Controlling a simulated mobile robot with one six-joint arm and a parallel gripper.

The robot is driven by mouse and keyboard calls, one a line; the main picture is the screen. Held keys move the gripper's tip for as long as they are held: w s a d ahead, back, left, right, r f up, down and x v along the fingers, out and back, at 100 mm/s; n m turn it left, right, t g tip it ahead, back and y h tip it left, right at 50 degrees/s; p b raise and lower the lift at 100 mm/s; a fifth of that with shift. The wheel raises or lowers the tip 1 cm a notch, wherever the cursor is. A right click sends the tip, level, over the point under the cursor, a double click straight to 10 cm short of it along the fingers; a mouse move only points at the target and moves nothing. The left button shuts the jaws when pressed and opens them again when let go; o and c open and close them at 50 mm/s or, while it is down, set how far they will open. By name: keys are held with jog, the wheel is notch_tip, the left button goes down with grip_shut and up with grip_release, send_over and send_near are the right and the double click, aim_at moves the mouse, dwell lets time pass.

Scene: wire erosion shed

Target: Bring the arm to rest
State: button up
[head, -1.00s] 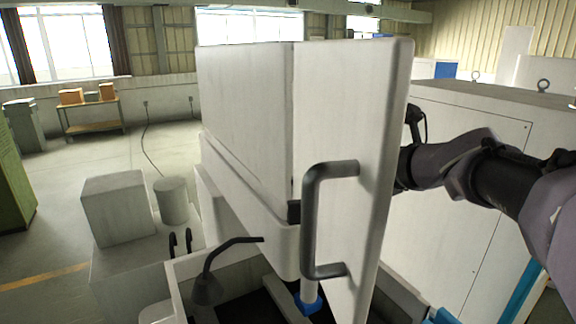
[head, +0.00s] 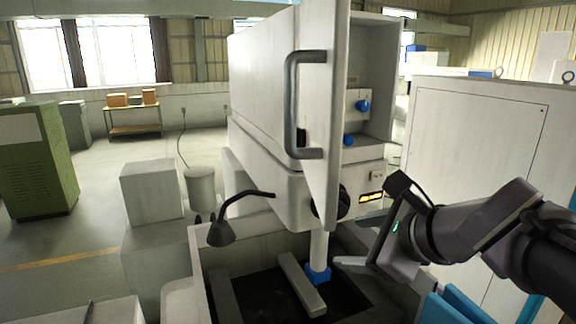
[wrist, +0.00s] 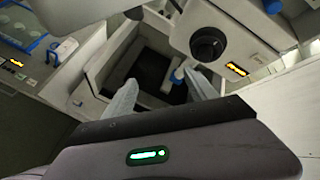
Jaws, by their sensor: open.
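My gripper (head: 343,262) is at the end of my arm, on the right of the head view, in front of the machine and over the right side of its tank. In the wrist view its two fingers (wrist: 160,97) stand wide apart with nothing between them. The wire erosion machine (head: 262,100) stands in the middle of the head view. Its white door (head: 328,130) with a dark grey handle (head: 290,105) stands open, and blue knobs (head: 362,106) show inside. My gripper is apart from the door and handle.
The open tank (head: 210,275) below holds a dark bed, a bar and a blue nozzle (head: 318,273). A bent lamp (head: 222,232) stands at its left. A large white cabinet (head: 475,150) is close behind my arm. Floor at the left, near a green cabinet (head: 38,160), is clear.

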jog(key=s+f+n+g+h+b, duration=0.1)
jog(key=s+f+n+b, duration=0.5)
jog(key=f, duration=0.6)
jog(key=s+a+f+n+g+h+b, duration=0.1)
jog(key=s+f+n+b, duration=0.5)
jog(key=f+b, duration=0.3)
jog(key=s+f+n+g+h+b, duration=0.1)
jog(key=s+f+n+b, duration=0.5)
jog(key=f, duration=1.1)
jog(key=shift+s+a+g+b, duration=0.2)
jog(key=shift+s+g+b, duration=0.3)
jog(key=shift+s+b, duration=0.5)
jog(key=shift+f, duration=0.1)
